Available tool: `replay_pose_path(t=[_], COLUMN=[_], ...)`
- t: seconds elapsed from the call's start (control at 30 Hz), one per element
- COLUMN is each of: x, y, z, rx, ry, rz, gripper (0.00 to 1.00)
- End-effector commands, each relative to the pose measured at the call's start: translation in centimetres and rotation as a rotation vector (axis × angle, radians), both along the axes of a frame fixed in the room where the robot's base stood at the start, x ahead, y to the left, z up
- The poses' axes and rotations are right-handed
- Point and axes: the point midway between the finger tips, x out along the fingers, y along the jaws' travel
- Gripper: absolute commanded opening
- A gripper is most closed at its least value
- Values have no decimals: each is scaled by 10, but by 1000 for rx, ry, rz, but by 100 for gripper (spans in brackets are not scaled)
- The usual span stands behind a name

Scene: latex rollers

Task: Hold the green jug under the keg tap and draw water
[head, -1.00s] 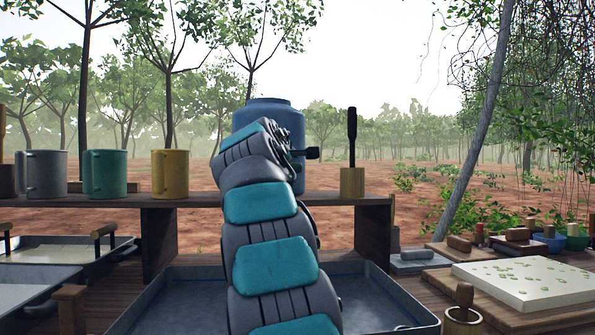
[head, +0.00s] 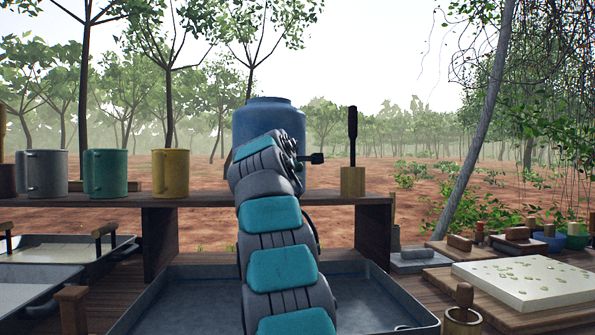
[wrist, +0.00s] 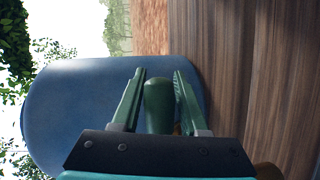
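The green jug (head: 105,174) stands upright on the raised shelf in the head view, between a grey mug and a yellow mug. The blue keg (head: 268,117) stands at the back of the shelf, partly hidden behind my arm. It fills the left of the wrist view (wrist: 70,115). My gripper (wrist: 160,75) is in front of the keg, its two fingers apart. A rounded dark green piece (wrist: 158,105) lies between them; I cannot tell whether it is touched or is the tap's handle.
The grey mug (head: 47,174) and yellow mug (head: 170,174) stand on the shelf (head: 215,199). A wooden block with a black upright handle (head: 352,150) is right of the keg. A grey metal basin (head: 190,300) lies below. A pale board (head: 527,284) is at right.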

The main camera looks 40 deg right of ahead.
Motion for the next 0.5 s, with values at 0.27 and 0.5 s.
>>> replay_pose_path(t=[0.27,0.5], x=[0,0], y=[0,0], z=[0,-1], rx=[1,1], ry=[1,1], rz=[0,0], gripper=[11,0])
